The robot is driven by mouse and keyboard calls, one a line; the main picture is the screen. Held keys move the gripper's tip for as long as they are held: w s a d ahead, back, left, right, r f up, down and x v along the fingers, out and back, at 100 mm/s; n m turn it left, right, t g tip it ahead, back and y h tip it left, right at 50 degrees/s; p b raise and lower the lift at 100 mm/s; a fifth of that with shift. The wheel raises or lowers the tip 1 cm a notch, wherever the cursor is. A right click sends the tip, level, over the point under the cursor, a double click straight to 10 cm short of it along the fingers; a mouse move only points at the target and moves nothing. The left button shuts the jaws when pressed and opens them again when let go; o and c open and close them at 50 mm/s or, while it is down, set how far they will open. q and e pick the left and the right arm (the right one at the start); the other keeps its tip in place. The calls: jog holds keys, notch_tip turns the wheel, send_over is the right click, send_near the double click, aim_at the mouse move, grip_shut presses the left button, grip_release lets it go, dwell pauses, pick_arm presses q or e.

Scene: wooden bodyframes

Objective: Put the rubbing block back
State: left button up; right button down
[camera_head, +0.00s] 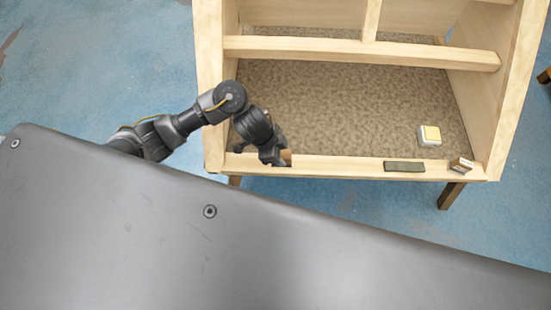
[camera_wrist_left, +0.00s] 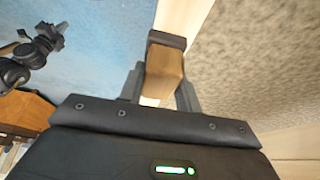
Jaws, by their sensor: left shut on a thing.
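The rubbing block (camera_wrist_left: 165,68), a small wooden block with a dark end, is between the two fingers of my left gripper (camera_wrist_left: 160,88) in the left wrist view. The fingers are shut on it. In the head view my left gripper (camera_head: 276,158) is at the left part of the frame's front rail, with a brown bit of the block (camera_head: 286,157) showing beside it. I cannot tell whether the block touches the rail. A dark jointed arm end (camera_wrist_left: 42,45) shows at the upper left of the wrist view; its jaw state is unclear.
The wooden bodyframe (camera_head: 345,168) has a speckled brown floor panel (camera_head: 330,110). A dark flat bar (camera_head: 404,166) and a small brown block (camera_head: 461,165) sit along the front rail's right part. A white and yellow box (camera_head: 430,135) stands inside. The panel's middle is clear.

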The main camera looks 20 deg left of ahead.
pick_arm(q)
jog(key=shift+w+a+f, duration=0.3)
jog(key=shift+a+f, duration=0.15)
jog(key=shift+f, duration=0.15)
jog(key=shift+w+a+f, duration=0.25)
jog(key=shift+a+f, duration=0.15)
jog(key=shift+f, duration=0.2)
jog(key=shift+w+a+f+b, duration=0.1)
jog(key=shift+f+b, duration=0.25)
jog(key=shift+f, duration=0.55)
jog(key=shift+w+a+f+b, duration=0.1)
jog(key=shift+f+b, duration=0.2)
jog(key=shift+f, duration=0.6)
jog(key=shift+f, duration=0.15)
jog(key=o, duration=0.9)
jog(key=shift+r, duration=0.25)
jog(key=p+v, duration=0.4)
jog(key=v, duration=0.8)
jog(key=shift+s+a+f, duration=0.1)
jog(key=shift+s+f, duration=0.05)
